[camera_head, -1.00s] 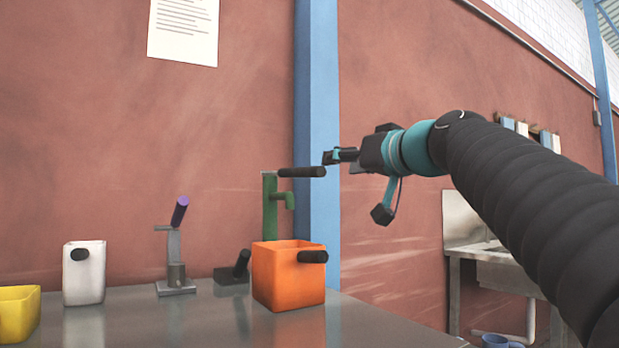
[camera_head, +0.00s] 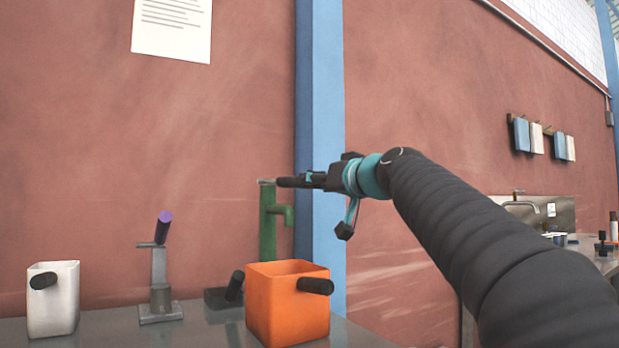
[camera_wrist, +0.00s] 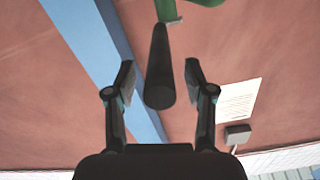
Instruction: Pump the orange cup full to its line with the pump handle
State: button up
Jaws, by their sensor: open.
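The orange cup (camera_head: 285,312) stands upright on the metal table, its black side handle (camera_head: 316,286) pointing right. Behind it stands the green pump (camera_head: 267,222) with a spout on its right side. The black pump handle (camera_head: 287,182) sticks out from the pump's top toward my gripper (camera_head: 309,180). In the wrist view the pump handle (camera_wrist: 159,75) lies between the two spread fingers of my gripper (camera_wrist: 159,82), with a gap on each side. My gripper is open. How full the cup is and its line cannot be seen.
A white cup (camera_head: 55,305) stands at the left of the table. A grey device with a purple-tipped lever (camera_head: 160,270) and a low black-handled device (camera_head: 226,295) stand between it and the orange cup. A blue post (camera_head: 320,120) rises close behind the pump.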

aim_at(297, 182)
jog(key=shift+p+x, duration=0.5)
jog(key=shift+x, duration=1.45)
grip_shut()
